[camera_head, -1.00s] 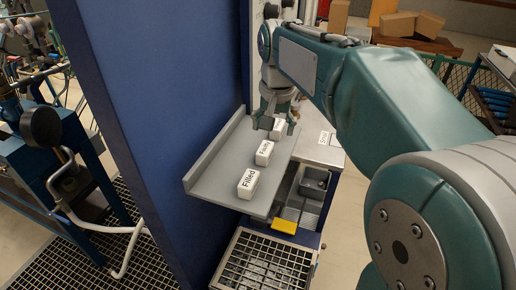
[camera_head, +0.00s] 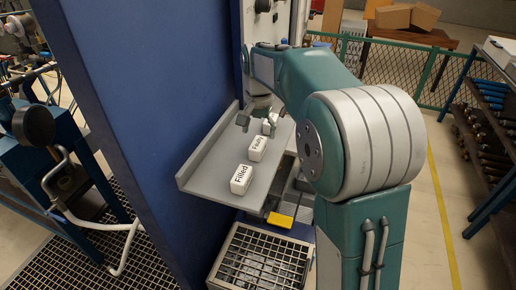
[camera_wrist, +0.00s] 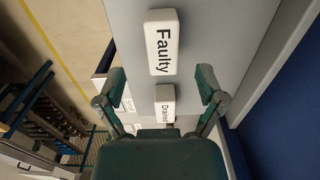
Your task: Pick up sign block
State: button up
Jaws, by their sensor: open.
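Three white sign blocks stand in a row on a grey shelf (camera_head: 203,179). "Filled" (camera_head: 243,179) is nearest, "Faulty" (camera_head: 257,147) is in the middle, and the third (camera_head: 270,127) is farthest, partly hidden by my gripper. In the wrist view the third block reads "Drained" (camera_wrist: 166,103) and shows between my fingers; "Faulty" (camera_wrist: 162,42) is beyond the fingertips. My gripper (camera_head: 255,121) is open and empty above the far part of the shelf. Its spread fingers also show in the wrist view (camera_wrist: 160,88). I cannot tell its exact height over the blocks.
A tall blue panel (camera_head: 150,110) rises along the shelf's left side. A metal grate (camera_head: 258,262) and a yellow tab (camera_head: 280,220) lie below the shelf front. A green fence (camera_head: 395,68) and a rack (camera_head: 490,130) stand to the right, with open floor between.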

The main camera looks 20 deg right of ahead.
aim_at(258, 143)
jog(key=f, duration=0.4)
jog(key=shift+w, duration=0.2)
jog(key=shift+a+f, duration=0.2)
jog(key=shift+f, duration=0.2)
jog(key=shift+c, duration=0.3)
jog(key=shift+d, duration=0.1)
grip_shut()
